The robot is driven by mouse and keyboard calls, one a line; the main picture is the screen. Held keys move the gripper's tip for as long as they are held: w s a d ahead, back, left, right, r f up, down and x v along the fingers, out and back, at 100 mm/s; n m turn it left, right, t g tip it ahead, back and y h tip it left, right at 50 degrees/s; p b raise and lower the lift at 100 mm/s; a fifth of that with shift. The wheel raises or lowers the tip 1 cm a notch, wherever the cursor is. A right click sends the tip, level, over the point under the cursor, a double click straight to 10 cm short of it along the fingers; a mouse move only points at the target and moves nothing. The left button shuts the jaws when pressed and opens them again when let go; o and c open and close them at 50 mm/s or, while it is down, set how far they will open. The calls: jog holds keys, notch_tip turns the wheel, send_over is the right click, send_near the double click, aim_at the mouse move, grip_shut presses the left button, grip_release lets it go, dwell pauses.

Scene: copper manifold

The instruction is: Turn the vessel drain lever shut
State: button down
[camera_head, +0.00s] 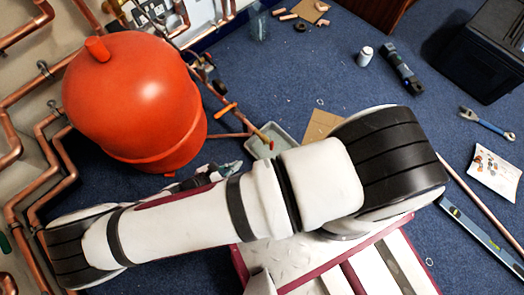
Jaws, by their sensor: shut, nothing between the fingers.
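The orange-red vessel (140,95) stands at the left by the pipework. A thin copper pipe (248,126) runs down beside it towards a grey tray (288,134). A small orange lever (225,110) sits on this pipe and looks crosswise to it. A small red part (271,145) shows at the pipe's lower end by the tray; I cannot tell its exact form. My gripper (232,167) shows only partly behind my white arm, below the vessel's lower right side. It is shut and empty, apart from the orange lever.
Copper pipes (58,150) line the wall at left. A white bottle (365,56), a dark tool (402,70), a black case (490,50), a wrench (487,124) and a blue level (480,238) lie at right. Blue carpet beyond the tray is mostly clear.

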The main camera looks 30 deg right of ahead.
jog(key=d+f, duration=0.1)
jog(key=f, duration=0.1)
jog(key=b, duration=0.5)
send_near(272, 146)
jog(key=w+d+f, duration=0.2)
jog(key=d+f, duration=0.2)
jog(key=f, duration=0.1)
jog(key=shift+w, duration=0.35)
